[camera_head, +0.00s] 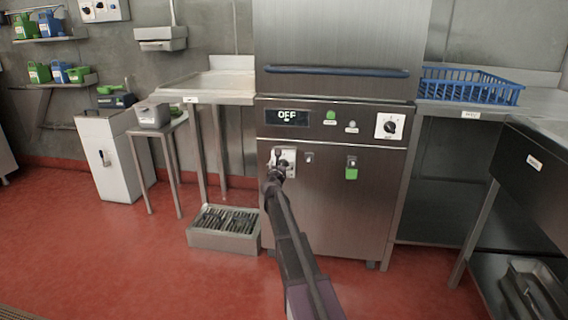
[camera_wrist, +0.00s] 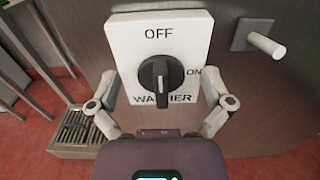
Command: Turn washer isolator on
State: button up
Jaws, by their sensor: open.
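The washer isolator is a white plate (camera_wrist: 125,40) on the steel front of the washer, marked OFF at top, ON at right and WASHER below. Its black rotary knob (camera_wrist: 160,80) stands upright, its pointer line towards OFF. My gripper (camera_wrist: 160,85) is open, with one finger on each side of the knob, around the lower part of the plate. The fingers do not appear to touch the knob. In the head view my gripper (camera_head: 277,163) is in front of the isolator plate (camera_head: 290,157) and hides part of it.
A grey switch with a white peg (camera_wrist: 265,45) sticks out right of the isolator. The washer also has a green button (camera_head: 331,115), a dial (camera_head: 390,126) and a green-tagged fitting (camera_head: 351,170). A grated floor tray (camera_head: 225,240) lies at lower left. A blue rack (camera_head: 470,88) stands right.

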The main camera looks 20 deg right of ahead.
jog(key=shift+w+d, duration=0.25)
jog(key=shift+w, duration=0.1)
grip_shut()
dwell(0.4)
